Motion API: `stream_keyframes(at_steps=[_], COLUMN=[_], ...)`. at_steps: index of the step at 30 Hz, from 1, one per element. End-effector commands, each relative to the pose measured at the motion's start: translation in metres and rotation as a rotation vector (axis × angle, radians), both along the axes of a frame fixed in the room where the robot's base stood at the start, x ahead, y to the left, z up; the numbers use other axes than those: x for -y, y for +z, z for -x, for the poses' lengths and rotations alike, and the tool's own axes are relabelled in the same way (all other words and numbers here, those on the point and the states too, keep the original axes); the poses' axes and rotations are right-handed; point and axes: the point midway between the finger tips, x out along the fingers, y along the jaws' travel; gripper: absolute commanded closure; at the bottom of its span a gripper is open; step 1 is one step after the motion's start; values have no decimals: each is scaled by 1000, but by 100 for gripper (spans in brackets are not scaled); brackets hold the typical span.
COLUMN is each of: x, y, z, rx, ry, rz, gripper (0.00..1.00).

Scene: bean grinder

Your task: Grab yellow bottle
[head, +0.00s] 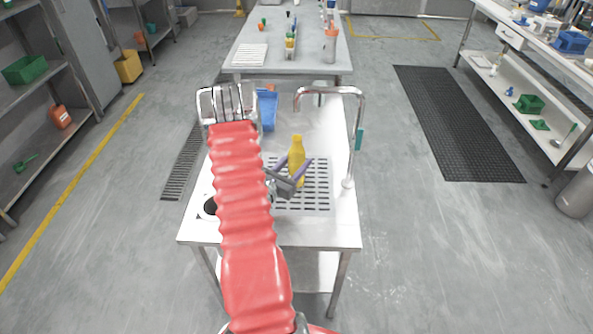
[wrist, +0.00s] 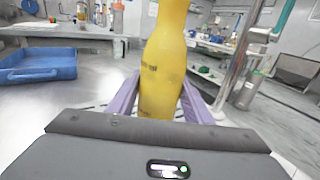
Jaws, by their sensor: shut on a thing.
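The yellow bottle (head: 297,157) stands upright over the slotted drain area of the steel sink table (head: 340,225) in the head view. My gripper (head: 293,168) has its purple fingers on both sides of the bottle's body and is shut on it. In the wrist view the bottle (wrist: 163,70) fills the middle between the two purple fingers (wrist: 160,98). Its top is cut off by the frame, and its base is hidden behind my gripper body. I cannot tell whether the base touches the table.
A tall curved faucet (head: 358,125) rises just right of the bottle. A blue tray (head: 267,110) sits behind it at left, also in the wrist view (wrist: 38,66). A dish rack (head: 226,102) stands at the back left. Another table (head: 265,60) with bottles stands beyond.

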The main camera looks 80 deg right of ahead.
Motion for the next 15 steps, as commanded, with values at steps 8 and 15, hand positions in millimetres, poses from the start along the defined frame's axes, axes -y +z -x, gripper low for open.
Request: stream_keyframes(at_steps=[8,15], x=[0,0], y=[1,10], z=[0,0], rx=[0,1], ry=[-1,0], rz=[1,3], gripper=[85,85])
